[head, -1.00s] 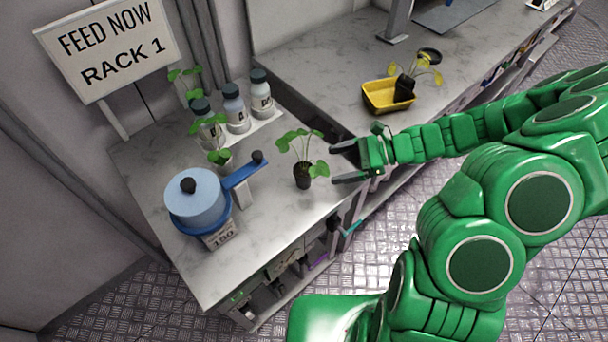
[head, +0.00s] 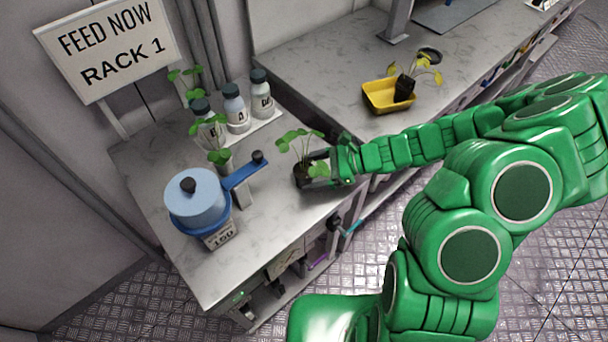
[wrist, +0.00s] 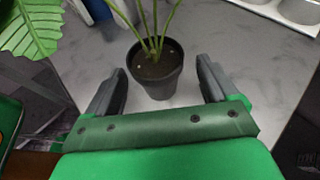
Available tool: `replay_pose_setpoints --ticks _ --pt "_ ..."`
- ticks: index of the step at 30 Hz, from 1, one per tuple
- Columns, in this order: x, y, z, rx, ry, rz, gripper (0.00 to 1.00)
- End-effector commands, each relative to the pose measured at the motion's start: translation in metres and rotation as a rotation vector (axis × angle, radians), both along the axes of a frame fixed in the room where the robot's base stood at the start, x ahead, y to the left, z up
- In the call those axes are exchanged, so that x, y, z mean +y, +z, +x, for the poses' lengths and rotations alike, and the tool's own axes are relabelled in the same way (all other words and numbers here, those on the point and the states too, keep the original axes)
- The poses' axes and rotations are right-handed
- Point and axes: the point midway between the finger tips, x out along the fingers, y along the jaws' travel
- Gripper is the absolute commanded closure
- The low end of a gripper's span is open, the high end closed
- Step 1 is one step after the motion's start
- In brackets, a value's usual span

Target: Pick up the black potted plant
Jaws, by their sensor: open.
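The black potted plant (head: 301,176) stands upright on the grey marbled counter, near its right edge, with green leaves above the pot. My gripper (head: 318,174) is at its right side, low by the pot. In the wrist view the black pot (wrist: 156,78) sits ahead of and between the two dark fingers of my gripper (wrist: 163,85). The fingers are apart, with a gap on each side of the pot. Part of the pot is hidden by the gripper in the head view.
A blue pot-shaped device (head: 196,203) stands left on the counter. White bottles (head: 236,108) stand behind, near another green plant (head: 218,157). A yellow tray (head: 380,98) and a yellow-leaved plant in a black pot (head: 404,88) are on the back counter.

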Motion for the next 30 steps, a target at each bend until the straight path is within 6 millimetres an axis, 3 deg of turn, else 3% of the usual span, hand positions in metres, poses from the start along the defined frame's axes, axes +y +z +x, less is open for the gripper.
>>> replay_pose_setpoints --ticks 3,14,23,30 --pt "0.000 0.000 0.000 0.000 0.000 0.000 0.16" --pt "0.000 0.000 0.000 0.000 0.000 0.000 0.71" --pt "0.000 0.001 0.000 0.000 0.000 0.000 0.72" --pt "0.000 0.019 0.000 -0.001 0.000 0.001 0.72"
